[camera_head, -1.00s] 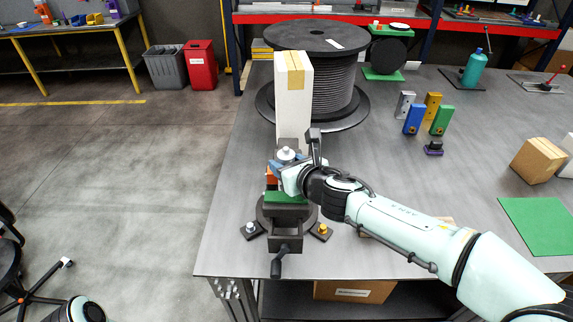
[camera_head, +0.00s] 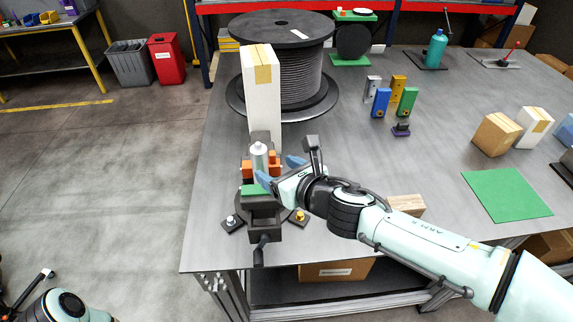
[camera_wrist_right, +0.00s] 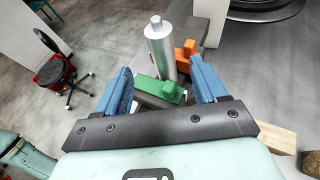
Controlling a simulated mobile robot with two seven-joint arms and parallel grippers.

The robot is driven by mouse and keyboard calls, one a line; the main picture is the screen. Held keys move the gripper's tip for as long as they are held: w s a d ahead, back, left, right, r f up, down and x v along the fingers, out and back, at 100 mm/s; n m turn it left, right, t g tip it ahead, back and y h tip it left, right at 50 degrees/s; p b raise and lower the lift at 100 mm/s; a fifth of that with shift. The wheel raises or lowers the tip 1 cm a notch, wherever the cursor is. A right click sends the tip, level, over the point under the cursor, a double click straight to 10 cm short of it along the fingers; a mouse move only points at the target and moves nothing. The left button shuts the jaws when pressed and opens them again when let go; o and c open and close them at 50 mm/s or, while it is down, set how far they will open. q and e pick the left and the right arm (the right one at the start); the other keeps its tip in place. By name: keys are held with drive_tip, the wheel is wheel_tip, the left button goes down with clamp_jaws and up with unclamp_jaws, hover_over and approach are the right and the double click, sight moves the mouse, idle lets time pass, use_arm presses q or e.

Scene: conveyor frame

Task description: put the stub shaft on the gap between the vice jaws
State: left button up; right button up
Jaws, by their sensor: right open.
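The stub shaft (camera_head: 259,158) is a pale grey cylinder with a narrower stub on top. It stands upright at the jaws of the dark vice (camera_head: 264,208), between the green jaw block (camera_head: 255,189) and the orange jaw parts (camera_head: 246,168). Its lower end is hidden, so how deep it sits cannot be told. My right gripper (camera_head: 280,172) is open just right of the shaft, its blue fingers empty. In the right wrist view the shaft (camera_wrist_right: 161,50) stands beyond the open fingertips, clear of both. My left gripper is out of view.
A tall white box (camera_head: 262,95) stands close behind the vice, with a large cable spool (camera_head: 290,65) behind it. A wooden block (camera_head: 407,205) lies near my right forearm. A green mat (camera_head: 506,195) lies at the right.

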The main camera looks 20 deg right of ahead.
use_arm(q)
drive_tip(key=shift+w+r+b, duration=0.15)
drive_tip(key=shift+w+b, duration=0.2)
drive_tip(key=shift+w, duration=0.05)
use_arm(e)
drive_tip(key=v, duration=0.2)
drive_tip(key=shift+s+d+r, duration=0.15)
drive_tip(key=shift+s+r, duration=0.1)
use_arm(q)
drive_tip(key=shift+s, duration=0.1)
use_arm(e)
drive_tip(key=shift+s, duration=0.1)
